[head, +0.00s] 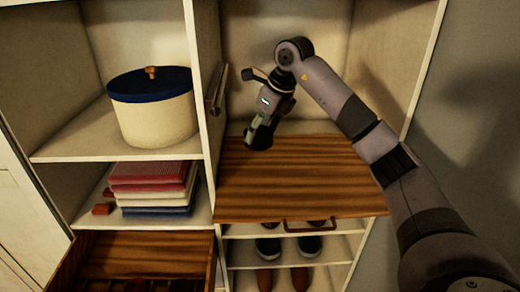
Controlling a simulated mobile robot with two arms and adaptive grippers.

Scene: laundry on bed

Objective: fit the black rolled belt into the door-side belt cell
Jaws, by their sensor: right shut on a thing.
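My right gripper (262,132) reaches down inside the upper right compartment, just over the brown wooden board. It is shut on a small dark thing at its fingertips, which fits the black rolled belt; the fingers hide most of it and its shape is unclear. An open wooden drawer (195,243) is at the lower left, with dark items and dividers inside. Its cells are cut off by the bottom edge of the picture, so I cannot single out the door-side belt cell. My left gripper is not in view.
The wooden board (300,185) juts from the right compartment above shoe shelves (330,232). A divider with a bar handle (218,90) stands left of my gripper. A cream box with blue lid (155,110) and folded cloths (150,185) fill the left shelves.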

